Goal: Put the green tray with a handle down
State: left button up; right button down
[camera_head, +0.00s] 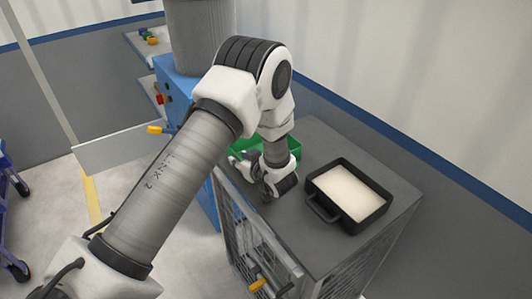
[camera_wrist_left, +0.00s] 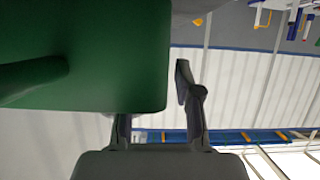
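The green tray (camera_head: 292,150) shows at the top of the grey cabinet, partly hidden behind my left arm and wrist. My left gripper (camera_head: 243,158) is beside it, and its fingertips are hard to make out there. In the left wrist view the green tray (camera_wrist_left: 110,60) fills the upper left, very close, with a darker green handle-like part (camera_wrist_left: 32,75) at the far left. One finger is visible just right of the tray's edge, with a narrow gap between them. My right gripper is not in view.
A black tray (camera_head: 313,186) with a pale filling and a handle stands on the grey cabinet top (camera_head: 385,172), right of my gripper. A wall runs behind the cabinet. A blue cabinet (camera_head: 185,92) with a grey column stands behind my left arm.

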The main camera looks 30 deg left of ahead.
pick_arm(q)
jog(key=shift+s, duration=0.1)
jog(key=shift+c, duration=0.3)
jog(key=shift+d, duration=0.1)
grip_shut()
jog(key=shift+r, duration=0.1)
